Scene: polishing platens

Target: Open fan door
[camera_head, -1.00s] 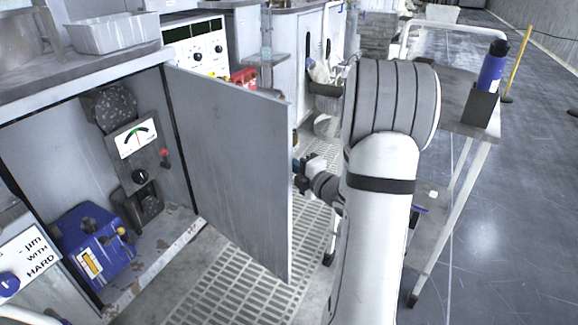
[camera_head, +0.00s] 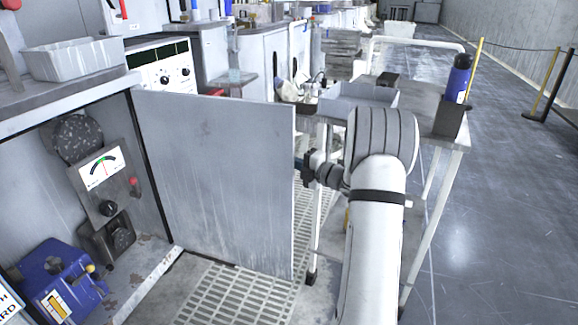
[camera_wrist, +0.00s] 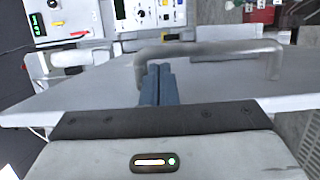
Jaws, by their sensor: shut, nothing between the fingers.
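The fan door (camera_head: 215,180) is a grey panel standing open, swung out from the cabinet, with its inner face towards the head camera. Its outer face (camera_wrist: 80,92) fills the middle of the wrist view and carries a grey bar handle (camera_wrist: 215,48). My gripper (camera_wrist: 158,72) is shut and empty. Its blue fingers appear within the handle's outline, beside its left post; whether they touch it I cannot tell. In the head view my gripper (camera_head: 302,165) is at the door's free edge, partly hidden behind it. The handle is hidden there.
The open cabinet holds a gauge (camera_head: 101,168) and a blue unit (camera_head: 62,280). A metal table (camera_head: 425,122) with a grey tray (camera_head: 358,97) and a blue bottle (camera_head: 457,78) stands close to my arm. Open floor (camera_head: 500,220) lies to the right.

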